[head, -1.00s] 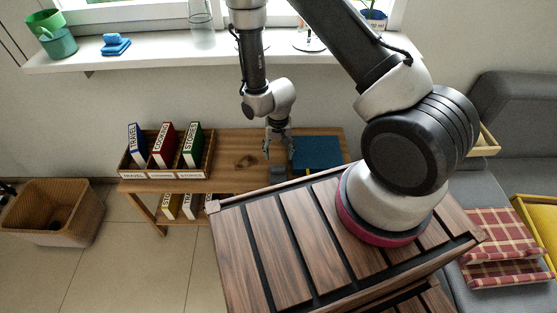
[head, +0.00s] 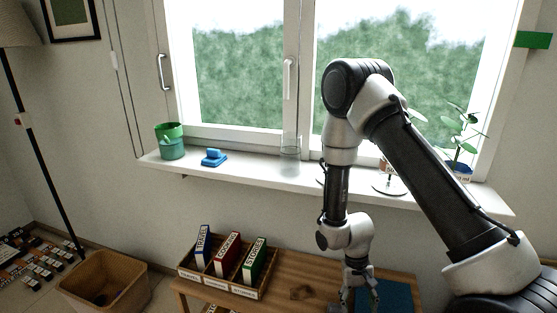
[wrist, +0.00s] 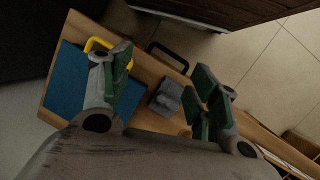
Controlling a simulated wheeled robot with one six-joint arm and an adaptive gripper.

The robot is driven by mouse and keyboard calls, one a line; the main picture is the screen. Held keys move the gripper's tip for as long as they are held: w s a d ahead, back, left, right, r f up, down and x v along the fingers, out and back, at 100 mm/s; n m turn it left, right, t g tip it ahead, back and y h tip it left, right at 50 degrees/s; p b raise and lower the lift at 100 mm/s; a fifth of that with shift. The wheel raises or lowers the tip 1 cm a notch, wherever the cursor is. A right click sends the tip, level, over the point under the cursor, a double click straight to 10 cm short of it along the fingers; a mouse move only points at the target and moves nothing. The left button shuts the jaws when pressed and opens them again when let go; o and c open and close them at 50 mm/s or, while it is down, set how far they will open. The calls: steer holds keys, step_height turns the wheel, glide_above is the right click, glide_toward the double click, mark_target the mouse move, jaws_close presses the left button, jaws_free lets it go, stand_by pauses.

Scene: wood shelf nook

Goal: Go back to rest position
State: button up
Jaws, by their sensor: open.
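My gripper (head: 360,292) hangs over the wooden bench (head: 300,291), left of a flat dark blue item (head: 398,297), at the bottom edge of the head view. In the wrist view my gripper (wrist: 160,88) has its green-padded fingers spread apart. A small grey block (wrist: 166,99) shows in the gap between them, and no finger is seen closed on it. The blue item (wrist: 70,82) lies by the left finger, with a yellow handle shape near it. My arm is folded, with its elbow high in front of the window.
A wooden organizer (head: 215,284) with blue, red and green binders stands left of my gripper. A wicker basket (head: 103,290) stands on the floor at left.

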steer(key=s+d+r+t, duration=0.2)
steer(key=s+d+r, duration=0.2)
steer(key=r, duration=1.1)
steer(key=s+d+r+t, duration=0.3)
steer(key=d+r, duration=0.1)
steer(key=r, duration=1.1)
steer(key=s+d+r+t+y, duration=0.1)
steer(key=s+d+r, duration=0.3)
steer(key=r, duration=1.1)
steer(key=shift+s+r+n+t, duration=0.3)
steer(key=shift+r+n+t, duration=0.1)
steer(key=shift+t, duration=0.4)
